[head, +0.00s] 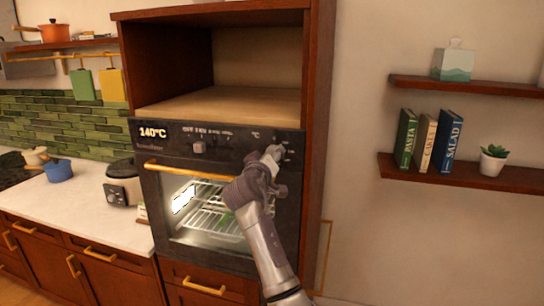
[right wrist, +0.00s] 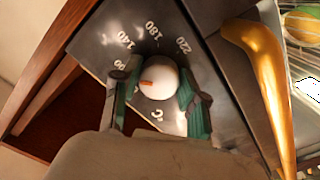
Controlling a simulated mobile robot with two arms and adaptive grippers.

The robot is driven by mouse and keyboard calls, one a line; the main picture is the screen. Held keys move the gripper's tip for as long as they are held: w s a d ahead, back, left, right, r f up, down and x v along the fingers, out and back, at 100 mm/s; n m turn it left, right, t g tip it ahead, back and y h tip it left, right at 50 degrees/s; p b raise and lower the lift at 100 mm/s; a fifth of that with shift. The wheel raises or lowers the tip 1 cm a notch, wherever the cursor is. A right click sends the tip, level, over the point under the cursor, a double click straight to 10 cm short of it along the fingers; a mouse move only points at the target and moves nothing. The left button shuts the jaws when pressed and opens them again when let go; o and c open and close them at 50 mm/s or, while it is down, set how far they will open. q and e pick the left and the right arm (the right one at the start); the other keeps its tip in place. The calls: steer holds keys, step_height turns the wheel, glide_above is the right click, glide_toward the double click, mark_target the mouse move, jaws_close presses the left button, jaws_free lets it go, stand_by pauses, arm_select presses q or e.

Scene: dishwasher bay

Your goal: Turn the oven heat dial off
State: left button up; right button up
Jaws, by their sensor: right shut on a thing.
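The oven (head: 155,185) is built into a brown wooden cabinet, and its display reads 140°C. Its heat dial (right wrist: 158,80) is a round white knob with an orange mark, ringed by temperature numbers in the right wrist view. My right gripper (right wrist: 156,92) has one finger on each side of the dial and is shut on it. In the head view my right gripper (head: 270,158) covers the heat dial at the panel's right side. A second knob (head: 199,147) sits left of it under a row of function labels. My left gripper is not in view.
A golden oven door handle (head: 180,171) runs just below the panel; it also shows close beside the gripper in the right wrist view (right wrist: 258,75). The lit oven holds wire racks. Wall shelves with books (head: 428,142) are at the right, a counter (head: 95,212) at the left.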

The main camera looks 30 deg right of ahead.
steer(key=n, duration=0.4)
steer(key=shift+n, duration=2.8)
steer(key=o, duration=1.1)
steer(key=shift+o, duration=0.2)
steer(key=v, duration=1.2)
